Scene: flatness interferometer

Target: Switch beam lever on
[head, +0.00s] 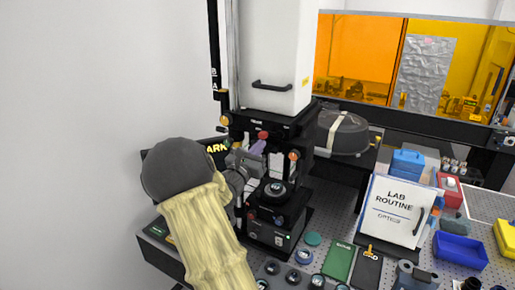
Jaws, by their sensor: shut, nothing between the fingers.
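The interferometer (276,85) is a tall white and black instrument standing on the bench left of the middle. Its lower black unit (272,236) carries a dark round stage (275,189). My gripper (258,156) is shut and empty, in front of the instrument's frame, above and left of the round stage. My arm and wrist hide the instrument's left side.
Several round optics (304,256) and a green book (339,261) lie in front. A wall (80,130) is at left.

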